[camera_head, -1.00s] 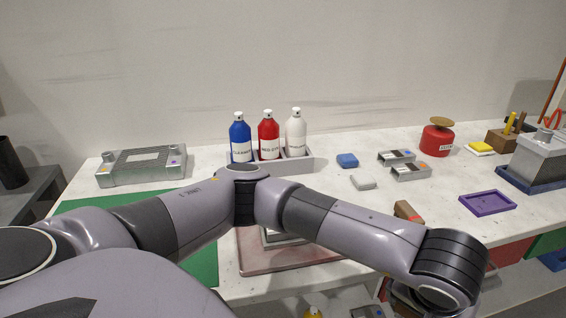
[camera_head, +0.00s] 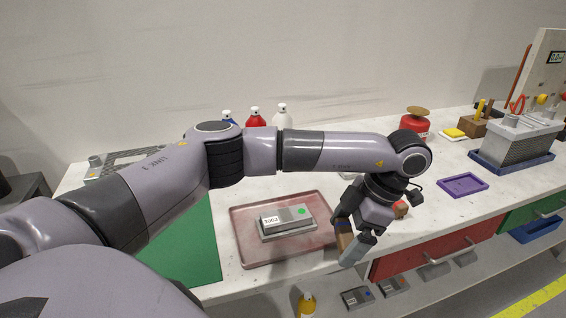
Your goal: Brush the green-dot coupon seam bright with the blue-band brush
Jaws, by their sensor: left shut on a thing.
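The green-dot coupon (camera_head: 288,226) is a grey metal block with a white label and a green dot on top. It lies in a reddish, shallow tray (camera_head: 251,254) on the bench. My left gripper (camera_head: 349,245) is just right of the tray, pointing down near the bench's front edge. It is shut on a brown wooden piece with a dark blue band, seemingly the blue-band brush (camera_head: 345,238). The brush is apart from the coupon, and its bristles cannot be made out. The coupon's seam is too small to judge. My right gripper is not in view.
A second brown piece (camera_head: 401,209) lies behind the gripper. A purple tray (camera_head: 463,185), a red canister (camera_head: 414,124) and a grey tank (camera_head: 512,143) stand to the right. Bottles (camera_head: 282,114) stand at the back, partly hidden by my arm. A green mat (camera_head: 192,253) lies left.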

